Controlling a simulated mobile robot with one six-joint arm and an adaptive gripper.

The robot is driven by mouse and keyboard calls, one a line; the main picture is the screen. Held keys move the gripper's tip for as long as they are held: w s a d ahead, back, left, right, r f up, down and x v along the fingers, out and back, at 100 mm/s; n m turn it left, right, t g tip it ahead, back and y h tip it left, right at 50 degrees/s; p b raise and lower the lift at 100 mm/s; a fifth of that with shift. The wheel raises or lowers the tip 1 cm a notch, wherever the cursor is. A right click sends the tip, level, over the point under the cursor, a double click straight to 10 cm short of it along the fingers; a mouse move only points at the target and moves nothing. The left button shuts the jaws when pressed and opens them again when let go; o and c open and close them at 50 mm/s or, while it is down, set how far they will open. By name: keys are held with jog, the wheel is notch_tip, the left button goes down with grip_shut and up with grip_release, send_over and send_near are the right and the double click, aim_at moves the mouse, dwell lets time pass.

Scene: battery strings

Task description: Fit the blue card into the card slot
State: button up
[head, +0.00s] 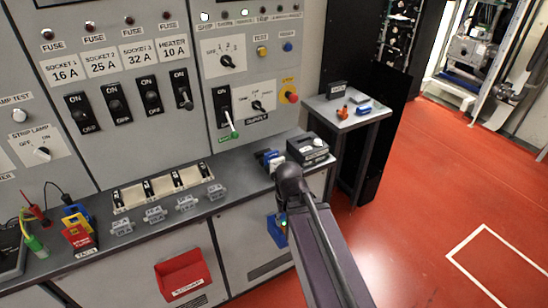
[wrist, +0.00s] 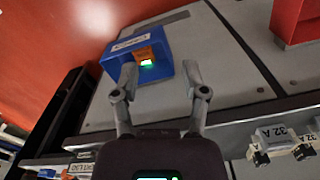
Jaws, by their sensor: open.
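A blue box (wrist: 145,62) with a white label, an orange-brown piece and a green light is on the grey cabinet front. It also shows in the head view (head: 279,231), partly behind my arm. My gripper (wrist: 160,82) is open and empty, its fingers apart below the box in the wrist view; I cannot tell whether they touch it. In the head view my arm hides the fingers. A small blue item (head: 363,111) lies on the side table. Another blue-and-white item (head: 271,158) is on the counter. I cannot tell which is the blue card or where its slot is.
A black-and-grey device (head: 307,149) stands at the counter's right end. The side table (head: 347,122) also holds an orange item (head: 342,113). A red bin (head: 184,275) hangs on the cabinet front. Several grey modules (head: 155,214) line the counter. The red floor is clear at right.

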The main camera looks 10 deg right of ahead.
jog(key=shift+d, duration=0.35)
jog(key=o, duration=0.5)
jog(key=shift+w+d, duration=0.1)
jog(key=shift+c, duration=0.2)
jog(key=shift+o, duration=0.7)
jog(key=shift+w+r, duration=0.2)
jog(key=shift+w, duration=0.05)
notch_tip(320, 180, up, 15)
jog(key=n+p, duration=0.3)
jog(key=p, duration=1.3)
send_over(271, 152)
jog(key=shift+r, duration=0.1)
jog(key=shift+b, duration=0.35)
notch_tip(271, 152, down, 9)
jog(key=b, duration=0.8)
jog(key=shift+r, duration=0.2)
jog(key=shift+f, duration=0.1)
jog(key=shift+f+b, duration=2.5)
jog(key=shift+b, duration=0.25)
